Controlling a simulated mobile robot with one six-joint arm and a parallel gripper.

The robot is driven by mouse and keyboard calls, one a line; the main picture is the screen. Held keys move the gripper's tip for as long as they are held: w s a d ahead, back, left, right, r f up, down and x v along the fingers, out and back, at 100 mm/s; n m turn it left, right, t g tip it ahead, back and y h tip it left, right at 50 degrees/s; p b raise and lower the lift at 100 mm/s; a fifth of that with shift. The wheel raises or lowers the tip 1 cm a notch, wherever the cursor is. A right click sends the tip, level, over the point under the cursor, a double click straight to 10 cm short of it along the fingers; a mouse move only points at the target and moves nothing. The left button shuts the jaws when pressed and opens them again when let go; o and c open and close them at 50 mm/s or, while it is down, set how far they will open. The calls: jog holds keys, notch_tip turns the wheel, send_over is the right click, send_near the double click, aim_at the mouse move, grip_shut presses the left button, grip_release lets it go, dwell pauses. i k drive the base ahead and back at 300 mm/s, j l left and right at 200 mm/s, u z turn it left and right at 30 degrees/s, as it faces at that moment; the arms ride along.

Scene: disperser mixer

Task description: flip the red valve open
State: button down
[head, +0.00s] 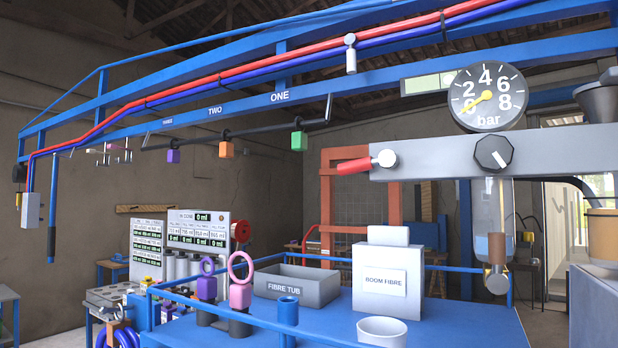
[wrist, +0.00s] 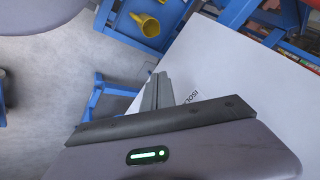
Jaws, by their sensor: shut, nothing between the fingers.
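The red valve (head: 354,166) shows in the head view as a red lever on a pale round pivot, at the left end of a grey housing (head: 440,155). The lever points left and slightly down from the pivot. My gripper (wrist: 158,76) shows in the wrist view with its two grey fingers together and nothing between them. The fingers lie over a white panel (wrist: 225,75) with partly hidden lettering. I cannot tell how far they are from it. My gripper is not in the head view, and I cannot make out the red valve in the wrist view.
A bar gauge (head: 487,97) and a dark knob (head: 493,153) are on the housing, with a clear cylinder below. In the wrist view, a yellow cup (wrist: 147,25) lies near blue frames.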

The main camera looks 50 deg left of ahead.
aim_at(388, 158)
jog(key=u, duration=1.8)
